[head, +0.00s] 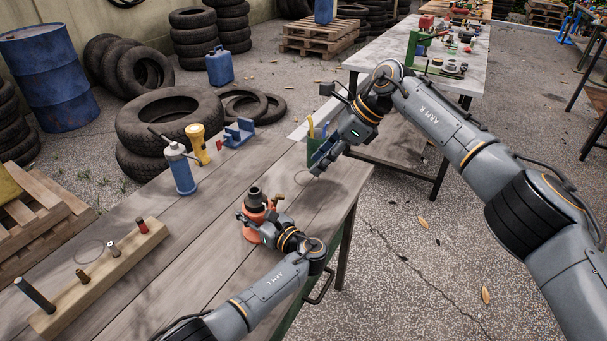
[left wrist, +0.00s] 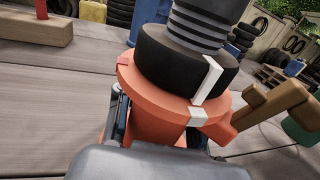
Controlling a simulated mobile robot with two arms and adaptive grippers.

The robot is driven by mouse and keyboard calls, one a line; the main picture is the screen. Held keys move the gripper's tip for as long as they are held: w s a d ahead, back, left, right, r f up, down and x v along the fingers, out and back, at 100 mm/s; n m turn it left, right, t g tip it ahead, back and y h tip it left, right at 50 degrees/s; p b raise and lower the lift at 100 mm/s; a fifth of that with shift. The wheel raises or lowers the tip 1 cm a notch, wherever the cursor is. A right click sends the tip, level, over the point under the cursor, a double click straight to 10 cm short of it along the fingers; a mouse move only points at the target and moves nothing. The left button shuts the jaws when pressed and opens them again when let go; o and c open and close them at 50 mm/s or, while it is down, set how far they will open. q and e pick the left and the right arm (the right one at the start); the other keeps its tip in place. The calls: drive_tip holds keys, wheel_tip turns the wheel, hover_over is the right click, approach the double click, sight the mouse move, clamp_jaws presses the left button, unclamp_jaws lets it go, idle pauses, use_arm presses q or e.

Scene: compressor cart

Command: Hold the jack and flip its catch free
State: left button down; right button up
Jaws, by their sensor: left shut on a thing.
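The orange jack (head: 254,203) stands on the wooden bench, with a dark ribbed screw on top. In the left wrist view the jack (left wrist: 160,125) shows its orange flange, a black collar (left wrist: 180,62) and the grey screw (left wrist: 205,20). A white mark on the collar stands just above a white mark on the flange. A brown lever-like part, which may be the catch (left wrist: 272,108), sticks out at the jack's right. My left gripper (head: 259,220) is shut on the jack's body. My right gripper (head: 318,168) hangs above the bench's right edge, apart from the jack; its finger opening is unclear.
A blue-grey bottle (head: 181,170), yellow flashlight (head: 198,144) and blue clamp-like tool (head: 238,133) stand behind the jack. A wooden peg block (head: 100,277) lies at left. A green cup (head: 312,145) is close to my right gripper. The bench left of the jack is mostly clear.

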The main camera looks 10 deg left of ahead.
drive_tip(key=n+t+h, duration=0.2)
drive_tip(key=n, duration=0.1)
drive_tip(key=n+t, duration=0.6)
drive_tip(key=n, duration=1.2)
approach(282, 196)
drive_tip(key=shift+y, duration=0.4)
drive_tip(key=x, duration=0.7)
drive_tip(key=shift+w+d+f, duration=0.15)
drive_tip(key=shift+d+f, duration=0.05)
drive_tip(key=shift+f, duration=0.15)
clamp_jaws()
